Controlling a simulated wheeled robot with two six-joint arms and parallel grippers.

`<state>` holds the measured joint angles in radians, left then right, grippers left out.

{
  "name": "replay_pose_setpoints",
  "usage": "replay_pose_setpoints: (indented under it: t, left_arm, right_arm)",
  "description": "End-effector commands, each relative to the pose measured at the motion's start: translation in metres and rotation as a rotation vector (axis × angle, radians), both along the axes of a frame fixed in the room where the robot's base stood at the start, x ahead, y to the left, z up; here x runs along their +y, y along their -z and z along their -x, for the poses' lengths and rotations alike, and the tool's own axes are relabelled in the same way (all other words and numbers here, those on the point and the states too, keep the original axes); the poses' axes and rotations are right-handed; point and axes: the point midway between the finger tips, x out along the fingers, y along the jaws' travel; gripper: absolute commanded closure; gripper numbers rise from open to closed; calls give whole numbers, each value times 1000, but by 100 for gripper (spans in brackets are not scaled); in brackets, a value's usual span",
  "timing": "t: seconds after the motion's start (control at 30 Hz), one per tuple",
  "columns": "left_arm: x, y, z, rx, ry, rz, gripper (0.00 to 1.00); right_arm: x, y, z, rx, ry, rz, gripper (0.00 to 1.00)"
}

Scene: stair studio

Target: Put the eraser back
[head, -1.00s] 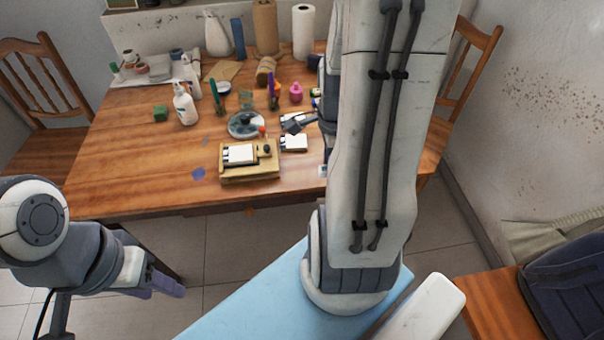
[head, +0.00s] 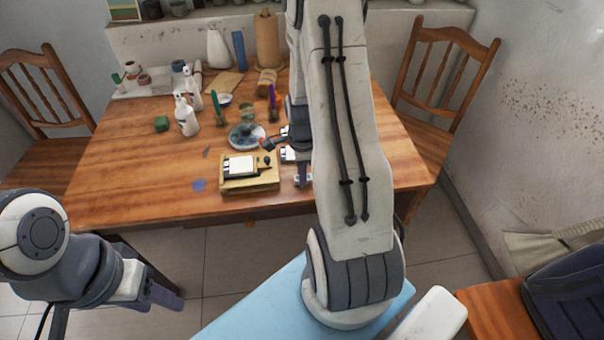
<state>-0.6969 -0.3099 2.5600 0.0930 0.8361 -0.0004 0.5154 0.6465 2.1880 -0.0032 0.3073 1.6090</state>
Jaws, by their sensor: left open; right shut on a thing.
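My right gripper (head: 303,172) points down over the front part of the wooden table, just right of the wooden box. A small whitish piece with bluish ends, seemingly the eraser (head: 303,181), is at its fingertips. The arm hides much of this gripper, and I cannot tell the eraser's height above the table. The wooden box (head: 252,185) holds a white pad with a dark edge and a small black knob. My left gripper (head: 165,296) is open and empty at lower left, in front of the table.
A round grey dish (head: 240,136) lies behind the box. The table's left front (head: 130,185) is clear. Chairs (head: 445,90) flank the table.

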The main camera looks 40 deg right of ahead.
Motion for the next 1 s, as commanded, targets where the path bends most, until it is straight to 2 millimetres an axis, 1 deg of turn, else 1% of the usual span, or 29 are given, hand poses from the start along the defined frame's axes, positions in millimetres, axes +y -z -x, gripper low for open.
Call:
replay_pose_setpoints:
  t: [0.2, 0.37, 0.4, 0.43, 0.47, 0.77, 0.87, 0.97, 1.0]
  left_arm:
    - [0, 0, 0, 0, 0, 0, 50]
    - [0, 3, 0, 0, 0, 0, 50]
    - [0, 2, 0, 0, 0, 0, 50]
    - [0, 2, 0, 0, 0, 0, 50]
    - [0, 2, 0, 0, 0, 0, 50]
    - [0, 1, 0, 0, 0, 0, 50]
    - [0, -1, 0, 0, 0, 0, 50]
    - [0, -1, 0, 0, 0, 0, 50]
    - [0, -2, 0, 0, 0, 0, 50]
  right_arm:
    - [0, 0, 0, -1, 0, 1, 100]
    - [0, 5, 0, 0, 0, 0, 100]
    - [0, 3, 0, 0, 0, 0, 56]
    - [0, 3, 0, 0, 0, 0, 45]
    - [0, 3, 0, 0, 0, 0, 41]
    - [0, 2, 0, -1, 0, 1, 41]
    - [-1, -5, 0, -3, 0, 2, 41]
    - [-1, -19, -1, -5, 0, 3, 41]
    - [-1, -27, -1, -5, 0, 3, 41]
